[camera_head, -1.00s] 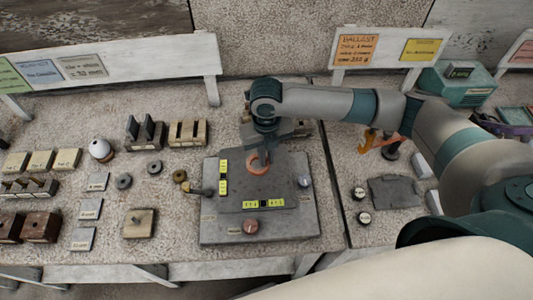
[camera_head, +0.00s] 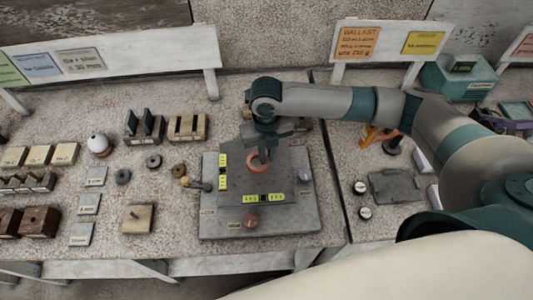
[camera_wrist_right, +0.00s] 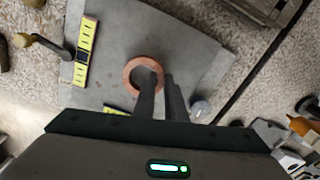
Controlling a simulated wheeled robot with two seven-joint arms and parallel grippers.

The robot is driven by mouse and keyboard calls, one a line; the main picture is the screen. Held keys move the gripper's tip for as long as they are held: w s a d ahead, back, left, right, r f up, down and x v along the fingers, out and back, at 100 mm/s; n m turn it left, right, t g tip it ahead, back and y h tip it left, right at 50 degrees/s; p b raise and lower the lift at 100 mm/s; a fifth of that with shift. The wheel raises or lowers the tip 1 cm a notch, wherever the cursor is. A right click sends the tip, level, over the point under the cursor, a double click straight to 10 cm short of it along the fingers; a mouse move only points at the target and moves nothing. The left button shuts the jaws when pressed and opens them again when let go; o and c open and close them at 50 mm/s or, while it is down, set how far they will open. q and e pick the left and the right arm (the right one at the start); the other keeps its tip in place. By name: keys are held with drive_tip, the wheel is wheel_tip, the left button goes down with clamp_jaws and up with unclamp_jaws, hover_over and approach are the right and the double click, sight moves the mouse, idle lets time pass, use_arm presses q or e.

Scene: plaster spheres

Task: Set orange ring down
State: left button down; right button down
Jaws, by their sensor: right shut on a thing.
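The orange ring (camera_head: 257,163) is at the grey plate (camera_head: 275,220), toward its upper middle in the head view. My right gripper (camera_head: 262,152) points down over the plate and is shut on the ring. In the right wrist view the ring (camera_wrist_right: 143,75) shows at the tips of the two dark fingers (camera_wrist_right: 158,92), its near rim partly hidden by them. I cannot tell whether the ring touches the plate. My left gripper is not in view.
Yellow marked strips (camera_head: 263,198) and a reddish knob (camera_head: 250,221) are on the plate. A brass-ended lever (camera_head: 195,184) is at its left edge. Dark rings (camera_head: 153,161), wooden blocks (camera_head: 138,218) and a white sphere (camera_head: 99,144) stand left. Small round pieces (camera_head: 361,187) lie right.

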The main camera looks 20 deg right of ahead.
drive_tip(key=shift+p, duration=0.6)
idle(0.7)
drive_tip(key=shift+f+b, duration=0.3)
drive_tip(key=shift+f, duration=0.4)
idle(0.8)
drive_tip(key=c, duration=1.7)
unclamp_jaws()
drive_tip(key=shift+r+p, duration=1.05)
drive_tip(key=shift+r, duration=0.95)
drive_tip(key=shift+s, duration=0.1)
